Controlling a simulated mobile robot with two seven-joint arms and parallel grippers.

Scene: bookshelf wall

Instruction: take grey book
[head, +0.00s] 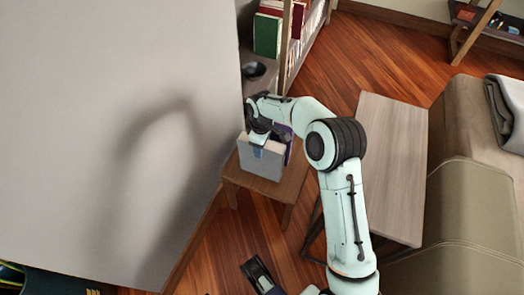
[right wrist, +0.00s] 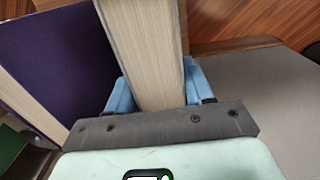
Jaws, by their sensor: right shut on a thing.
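The grey book (head: 261,163) is upright over a small wooden stool in the head view. My right gripper (head: 258,145) is at its top edge and shut on it. In the right wrist view, the cream page edges of the grey book (right wrist: 146,50) stand between the blue fingers of my right gripper (right wrist: 160,92). I cannot tell whether its bottom touches the stool. At the bottom edge of the head view, a dark part that looks like my left gripper (head: 258,272) shows partly; its fingers are unclear.
A purple book (right wrist: 55,60) stands close beside the held book. The wooden stool (head: 232,172) is below, near a pale wall panel (head: 100,120). A bookshelf (head: 287,45) with a green book (head: 267,36) is behind. A wooden table (head: 390,150) and a sofa (head: 470,200) are at right.

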